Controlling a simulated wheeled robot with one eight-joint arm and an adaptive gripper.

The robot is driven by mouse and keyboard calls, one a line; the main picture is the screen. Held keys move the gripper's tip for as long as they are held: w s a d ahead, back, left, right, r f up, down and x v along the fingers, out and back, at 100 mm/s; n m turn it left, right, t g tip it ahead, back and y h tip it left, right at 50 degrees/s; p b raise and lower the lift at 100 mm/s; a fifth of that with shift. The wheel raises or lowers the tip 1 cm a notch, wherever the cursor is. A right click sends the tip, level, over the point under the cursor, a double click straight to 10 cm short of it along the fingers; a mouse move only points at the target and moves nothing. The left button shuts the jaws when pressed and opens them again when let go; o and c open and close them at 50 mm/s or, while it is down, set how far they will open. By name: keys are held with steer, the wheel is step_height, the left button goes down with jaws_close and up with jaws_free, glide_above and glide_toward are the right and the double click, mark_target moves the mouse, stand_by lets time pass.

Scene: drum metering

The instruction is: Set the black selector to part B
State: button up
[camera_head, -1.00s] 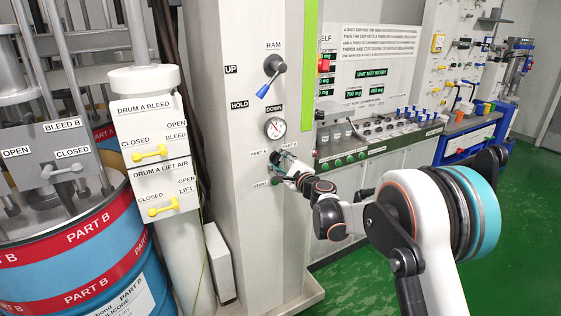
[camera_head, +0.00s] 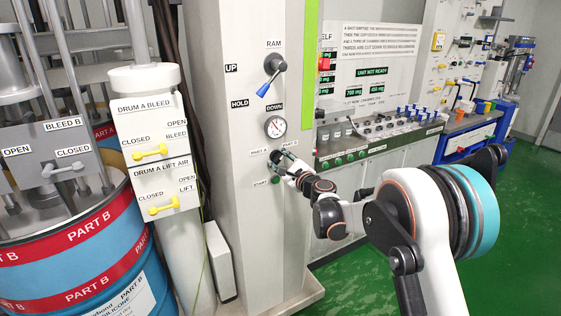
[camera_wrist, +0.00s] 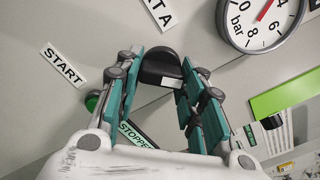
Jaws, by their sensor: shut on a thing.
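The black selector (camera_wrist: 161,69) is on the pale column panel, between my gripper's teal fingers in the wrist view. A light mark shows on its near edge. My gripper (camera_wrist: 166,74) is shut on the selector, one finger on each side. In the head view my gripper (camera_head: 283,162) is at the column below the gauge, and the selector is mostly hidden. The PART A label (camera_head: 259,151) is up and left of it, and the PART B label (camera_head: 288,144) is up and right. I cannot tell exactly which label the selector points to.
A round pressure gauge (camera_head: 275,127) sits just above, with the RAM lever (camera_head: 272,75) higher. A green START button (camera_wrist: 92,101) is close to my left finger in the wrist view. A STOPPED label (camera_wrist: 138,134) shows between the fingers. The control shelf (camera_head: 372,135) stands to the right.

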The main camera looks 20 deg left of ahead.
steer(key=o, duration=1.1)
steer(key=v, duration=1.2)
steer(key=shift+d, duration=0.1)
steer(key=s+d+r+n+g+h+p, duration=0.1)
steer(key=s+d+r+n+h, duration=0.1)
steer(key=s+d+r+n, duration=0.45)
steer(key=s+d+r+n+h+p, duration=0.1)
steer(key=s+d+r+n+h, duration=0.15)
steer(key=d+r, duration=0.45)
steer(key=s+d+f+n+g+h, duration=0.1)
steer(key=s+d+f+n+h, duration=0.1)
steer(key=s+d, duration=0.7)
steer(key=s+d+f+n+g+h+b, duration=0.1)
steer(key=s+d+f+n+h, duration=0.2)
steer(key=s+d, duration=0.7)
steer(key=s+d+f+n+g+h+b, duration=0.1)
steer(key=s+d+f+n+h, duration=0.2)
steer(key=s+d+f, duration=0.3)
steer(key=shift+s+d+f+g+h, duration=0.1)
steer(key=shift+s+d+g+h, duration=0.1)
steer(key=shift+s+d, duration=0.55)
steer(key=shift+s+d+f+g+h, duration=0.15)
steer(key=shift+s+d, duration=0.35)
steer(key=shift+s, duration=0.5)
steer(key=shift+s+d+g+h, duration=0.1)
steer(key=shift+s+d+h, duration=0.1)
steer(key=shift+s+d, duration=0.55)
